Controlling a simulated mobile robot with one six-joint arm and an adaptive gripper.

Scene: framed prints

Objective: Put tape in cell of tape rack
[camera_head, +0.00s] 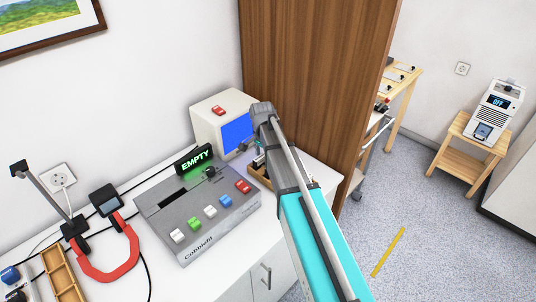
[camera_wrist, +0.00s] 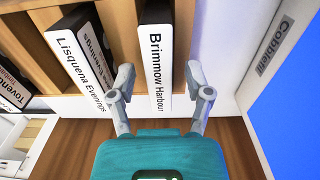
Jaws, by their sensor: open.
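In the wrist view, a black tape with a white spine reading "Brimmow Harbour" (camera_wrist: 158,60) stands in a cell of the wooden tape rack (camera_wrist: 122,32). My gripper (camera_wrist: 159,76) is open, with one finger on each side of that spine and visible gaps between. A second tape, "Lisquena Evenings" (camera_wrist: 80,65), stands tilted in the picture to its left. A third tape (camera_wrist: 12,92) is partly cut off at the left edge. In the head view, my arm hides most of the rack (camera_head: 262,178) and the gripper's fingers.
A grey player (camera_head: 200,215) with coloured buttons and a lit "EMPTY" sign (camera_head: 194,160) stands on the white counter. A monitor with a blue screen (camera_head: 238,134) is close behind the rack; it also shows in the wrist view (camera_wrist: 295,110). A wooden panel (camera_head: 315,80) rises beside my arm.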

